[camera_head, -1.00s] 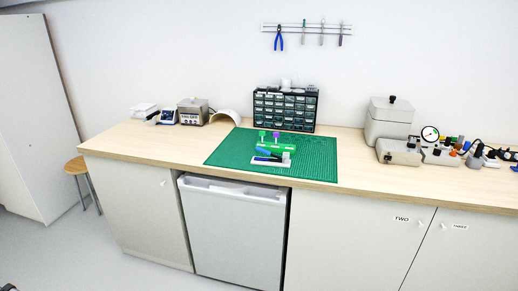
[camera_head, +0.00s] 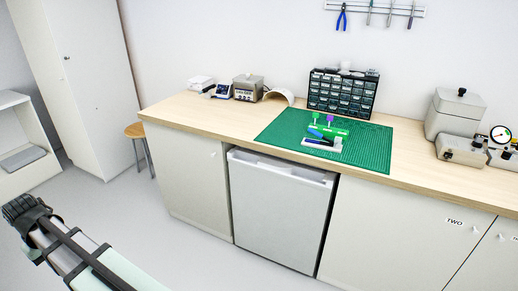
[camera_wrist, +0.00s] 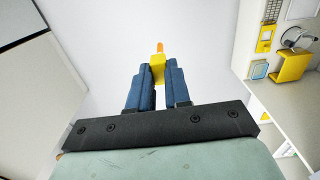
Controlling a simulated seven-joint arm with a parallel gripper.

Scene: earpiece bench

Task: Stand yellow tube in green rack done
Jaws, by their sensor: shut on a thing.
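In the wrist view, my gripper (camera_wrist: 158,84) has blue fingers shut on the yellow tube (camera_wrist: 159,68). The tube sticks out beyond the fingertips and ends in a narrow orange tip. Its lower part is hidden between the fingers. In the head view, the green rack (camera_head: 333,130) stands on the green mat on the bench, far from my gripper. A green-topped piece (camera_head: 315,116) and a purple-topped piece (camera_head: 330,119) stand up at the rack. The rack's free holes are too small to make out.
The green mat (camera_head: 375,150) has bare room right of the rack. A white holder (camera_head: 322,144) with blue and dark items lies in front of the rack. A dark drawer cabinet (camera_head: 343,92) stands behind. Grey devices (camera_head: 455,112) stand at the right.

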